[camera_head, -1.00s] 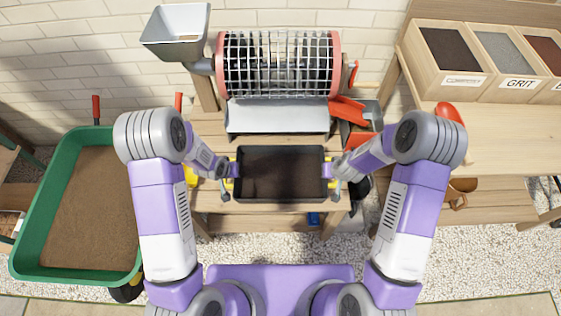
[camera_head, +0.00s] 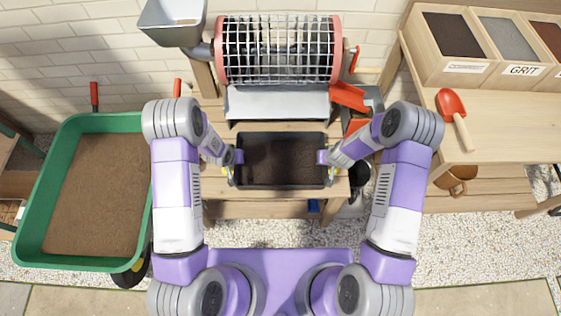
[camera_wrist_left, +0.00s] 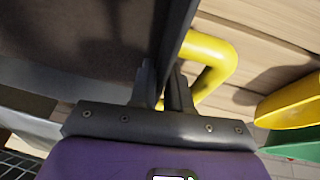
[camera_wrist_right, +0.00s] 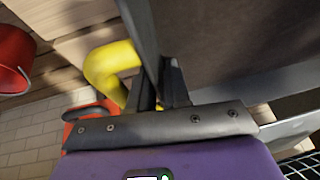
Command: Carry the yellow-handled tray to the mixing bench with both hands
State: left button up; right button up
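The dark tray (camera_head: 283,183), holding brown soil, is level in front of the mesh drum's chute, over the wooden stand. I cannot tell whether it touches the wood. My left gripper (camera_head: 234,158) is at its left end. In the left wrist view, the fingers (camera_wrist_left: 162,88) are close together at the tray wall and the yellow handle (camera_wrist_left: 222,62). My right gripper (camera_head: 326,158) is at the right end. In the right wrist view, its fingers (camera_wrist_right: 160,88) are likewise closed at the wall and the yellow handle (camera_wrist_right: 103,70). The fingers partly hide both handles.
A mesh drum (camera_head: 278,50) stands behind the tray. A green barrow of soil (camera_head: 95,264) is at left. At right, a wooden bench (camera_head: 480,130) carries labelled bins (camera_head: 470,72) and a red scoop (camera_head: 452,104). A brown pot (camera_head: 457,180) is below. Gravel lies in front.

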pick_arm(q)
jog(key=shift+w+d+f, duration=0.1)
jog(key=shift+w+f, duration=0.1)
jog(key=shift+f, duration=0.3)
pick_arm(e)
jog(key=shift+w+a+f, duration=0.1)
jog(key=shift+w+f, duration=0.1)
jog(key=shift+f, duration=0.3)
pick_arm(q)
grip_shut()
pick_arm(e)
grip_shut()
dwell(0.5)
